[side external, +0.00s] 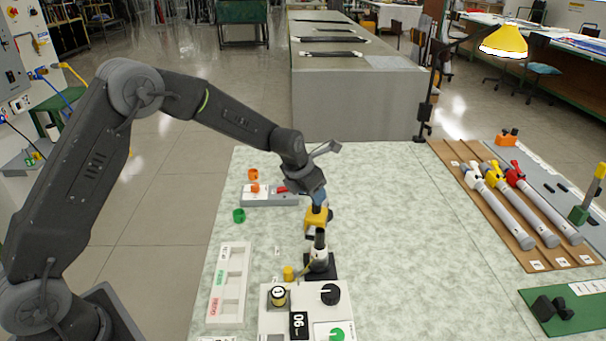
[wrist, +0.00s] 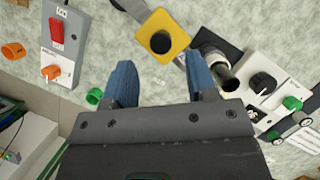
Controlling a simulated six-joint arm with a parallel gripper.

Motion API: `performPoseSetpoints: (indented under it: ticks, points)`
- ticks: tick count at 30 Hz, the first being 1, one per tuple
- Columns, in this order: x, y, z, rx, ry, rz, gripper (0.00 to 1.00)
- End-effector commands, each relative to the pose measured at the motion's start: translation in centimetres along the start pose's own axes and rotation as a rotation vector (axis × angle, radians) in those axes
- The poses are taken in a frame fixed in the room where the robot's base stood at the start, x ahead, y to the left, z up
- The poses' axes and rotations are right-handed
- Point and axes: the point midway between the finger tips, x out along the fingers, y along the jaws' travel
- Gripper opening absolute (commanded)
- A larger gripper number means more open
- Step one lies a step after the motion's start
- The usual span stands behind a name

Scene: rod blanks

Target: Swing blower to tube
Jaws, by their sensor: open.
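The yellow blower (side external: 316,217), as I take it, stands at the near middle of the table by a black post and base (side external: 320,268). In the wrist view it is a yellow block (wrist: 178,22) with a dark round opening, ahead of my fingers and not between them. A short pale tube with a dark mouth (wrist: 221,74) is beside it. My gripper (wrist: 160,82) is open, its blue fingers apart with nothing between them. In the side view my gripper (side external: 319,197) is just above the blower; whether they touch is hidden.
A control panel (side external: 301,311) with a black knob and green dial is at the front. A grey switch box (side external: 270,199) with loose orange and green rings lies behind left. White, yellow and red capped tubes (side external: 518,212) lie on a brown board at right. The table middle is clear.

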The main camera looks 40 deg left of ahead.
Motion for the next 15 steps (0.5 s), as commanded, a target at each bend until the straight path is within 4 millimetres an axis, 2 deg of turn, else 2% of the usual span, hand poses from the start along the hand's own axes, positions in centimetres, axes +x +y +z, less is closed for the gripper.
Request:
performPoseSetpoints:
  ticks: [1, 6, 10, 15]
  points:
    - [-1.4, 0.0, 0.1, 0.000, -0.005, 0.001, 0.52]
    - [-5.0, 0.0, 0.1, -0.001, -0.003, 0.001, 0.52]
    - [-6.9, 0.0, 0.0, -0.002, -0.002, 0.000, 0.52]
    - [-8.2, 0.0, 0.0, -0.002, 0.000, 0.000, 0.52]
